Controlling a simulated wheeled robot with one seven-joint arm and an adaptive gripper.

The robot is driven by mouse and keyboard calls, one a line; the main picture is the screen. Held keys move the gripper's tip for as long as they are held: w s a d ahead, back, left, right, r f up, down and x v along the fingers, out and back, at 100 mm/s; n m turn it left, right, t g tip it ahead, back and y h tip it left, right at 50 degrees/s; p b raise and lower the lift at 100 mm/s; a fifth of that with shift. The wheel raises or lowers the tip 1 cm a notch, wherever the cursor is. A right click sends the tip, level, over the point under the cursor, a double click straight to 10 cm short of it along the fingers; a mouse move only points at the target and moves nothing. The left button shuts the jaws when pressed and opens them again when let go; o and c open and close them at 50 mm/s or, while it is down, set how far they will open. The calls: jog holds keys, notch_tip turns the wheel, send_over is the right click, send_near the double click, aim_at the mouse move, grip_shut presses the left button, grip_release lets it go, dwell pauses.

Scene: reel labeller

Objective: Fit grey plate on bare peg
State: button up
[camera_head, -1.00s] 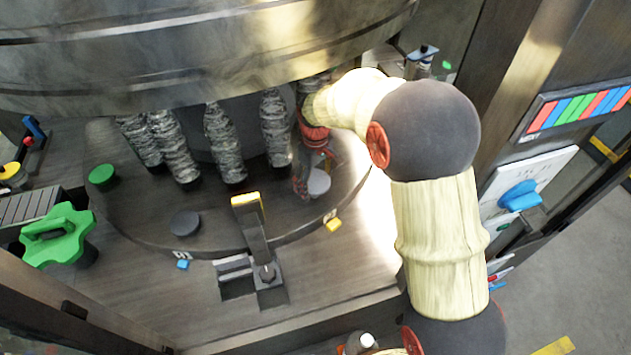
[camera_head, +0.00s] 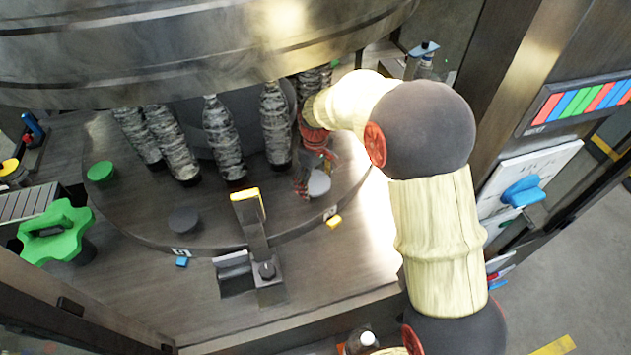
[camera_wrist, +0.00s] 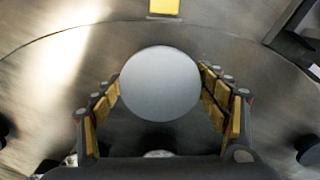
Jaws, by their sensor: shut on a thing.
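The grey plate (camera_wrist: 160,83) is a light grey round disc between the two yellow-padded fingers of my gripper (camera_wrist: 163,100) in the wrist view. My gripper is shut on it, with a finger at each side. In the head view the grey plate (camera_head: 319,183) shows beside my red-and-dark gripper (camera_head: 314,174), over the right front part of the dark round table (camera_head: 225,215). I cannot tell whether the plate touches the table or is just above it. I cannot make out the bare peg; the plate and gripper hide what is beneath them.
A dark disc (camera_head: 184,221) and a green disc (camera_head: 101,172) are on the table's left. A yellow-topped post (camera_head: 247,205) stands at the front.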

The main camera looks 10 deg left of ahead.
jog(key=shift+f+b, duration=0.35)
jog(key=shift+f, duration=0.55)
jog(key=o, duration=1.3)
notch_tip(320, 180, up, 8)
jog(key=shift+f, duration=0.2)
jog(key=shift+s+f, duration=0.1)
jog(key=shift+s, duration=0.05)
